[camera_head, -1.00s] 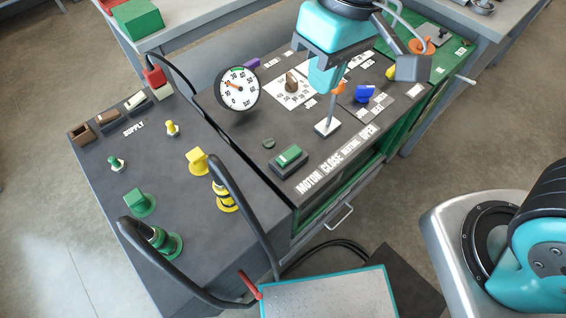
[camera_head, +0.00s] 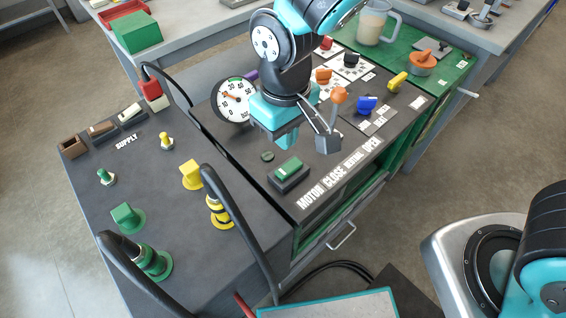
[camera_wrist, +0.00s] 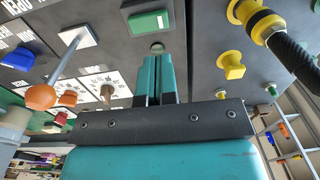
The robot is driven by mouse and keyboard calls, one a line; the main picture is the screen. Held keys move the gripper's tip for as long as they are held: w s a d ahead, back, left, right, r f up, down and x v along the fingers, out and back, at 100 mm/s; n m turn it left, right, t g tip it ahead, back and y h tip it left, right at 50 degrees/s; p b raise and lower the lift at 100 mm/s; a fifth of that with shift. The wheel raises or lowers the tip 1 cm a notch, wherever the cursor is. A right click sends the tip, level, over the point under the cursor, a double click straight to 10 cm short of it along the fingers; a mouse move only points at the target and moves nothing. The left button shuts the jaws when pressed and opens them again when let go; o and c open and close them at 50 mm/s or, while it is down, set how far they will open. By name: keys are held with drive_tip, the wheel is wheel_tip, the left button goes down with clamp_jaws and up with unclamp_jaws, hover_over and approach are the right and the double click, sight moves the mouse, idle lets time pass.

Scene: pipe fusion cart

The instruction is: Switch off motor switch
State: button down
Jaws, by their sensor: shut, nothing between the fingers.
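The motor switch is a green rocker (camera_head: 288,169) in a dark raised housing, beside the word MOTOR at the front of the dark panel. It also shows at the top of the wrist view (camera_wrist: 149,20). My gripper (camera_head: 287,146) has teal fingers pressed together and empty. It hangs above the panel, just behind the switch in the head view, apart from it. In the wrist view the fingertips (camera_wrist: 158,58) point towards a small round dark green light (camera_wrist: 157,46) next to the switch. Which side of the rocker is pressed is too small to tell.
An orange-balled lever (camera_head: 338,95) stands close to the right of my gripper. A round dial gauge (camera_head: 234,100) stands to its left. A blue knob (camera_head: 367,104) is farther right. Black hoses (camera_head: 238,225) arch over the left supply panel (camera_head: 90,200).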

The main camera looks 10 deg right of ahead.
sight(289, 169)
wheel_tip(289, 169, down, 9)
drive_tip(key=shift+a, duration=0.1)
idle(0.4)
drive_tip(key=shift+s+f, duration=0.1)
drive_tip(key=shift+f, duration=0.1)
drive_tip(key=shift+w+d+r+p, duration=0.4)
drive_tip(key=shift+w+d+p, duration=0.1)
drive_tip(key=shift+d, duration=0.1)
drive_tip(key=shift+s, duration=0.1)
